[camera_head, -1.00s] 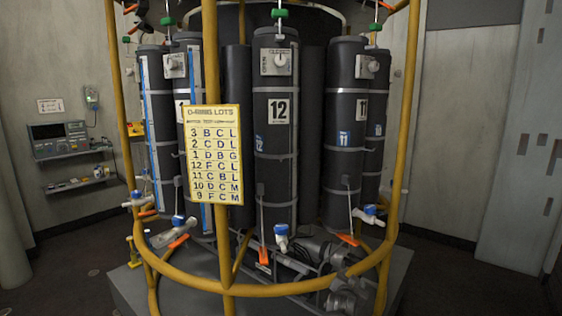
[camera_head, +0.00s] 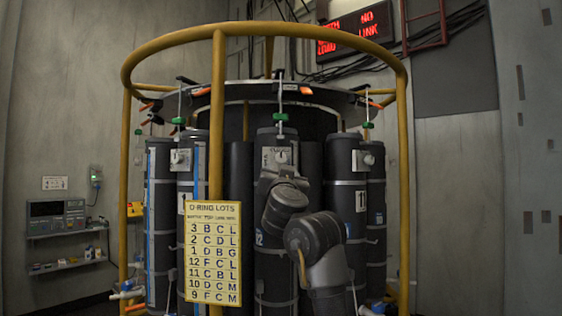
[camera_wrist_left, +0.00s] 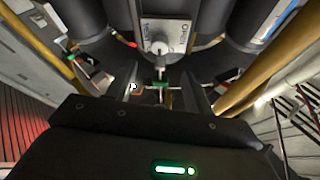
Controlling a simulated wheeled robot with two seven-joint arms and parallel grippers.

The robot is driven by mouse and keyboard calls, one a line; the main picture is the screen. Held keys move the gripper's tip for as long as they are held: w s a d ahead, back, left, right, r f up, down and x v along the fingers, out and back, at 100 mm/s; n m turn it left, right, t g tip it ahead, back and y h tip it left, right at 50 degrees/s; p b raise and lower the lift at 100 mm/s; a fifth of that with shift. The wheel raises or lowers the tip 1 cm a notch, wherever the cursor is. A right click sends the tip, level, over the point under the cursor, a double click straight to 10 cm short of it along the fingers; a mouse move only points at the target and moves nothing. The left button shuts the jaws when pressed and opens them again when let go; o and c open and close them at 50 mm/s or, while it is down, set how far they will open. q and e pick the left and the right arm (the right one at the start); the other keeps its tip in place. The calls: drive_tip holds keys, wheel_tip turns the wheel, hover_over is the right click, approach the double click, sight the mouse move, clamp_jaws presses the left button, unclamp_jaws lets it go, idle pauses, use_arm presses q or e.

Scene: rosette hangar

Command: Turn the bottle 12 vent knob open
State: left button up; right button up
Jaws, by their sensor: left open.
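The bottle 12 vent knob (camera_head: 282,156) is a small pale knob on a white plate (camera_head: 266,158) near the top of the dark bottle 12 (camera_head: 272,286). In the left wrist view the knob (camera_wrist_left: 160,47) is on its plate (camera_wrist_left: 178,34), lettered OPEN, beyond the fingers. My right gripper is not in view.
A yellow tubular cage (camera_head: 218,100) surrounds the bottles, with a post left of bottle 12. A green fitting (camera_head: 280,117) sits above the plate. Other bottles (camera_head: 345,215) flank it closely.

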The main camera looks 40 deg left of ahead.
sight(281, 159)
use_arm(q)
drive_tip(key=p+x, duration=0.4)
drive_tip(key=x, duration=0.6)
drive_tip(key=shift+w+a+r, duration=0.1)
drive_tip(key=shift+w+a, duration=0.15)
drive_tip(key=c, duration=1)
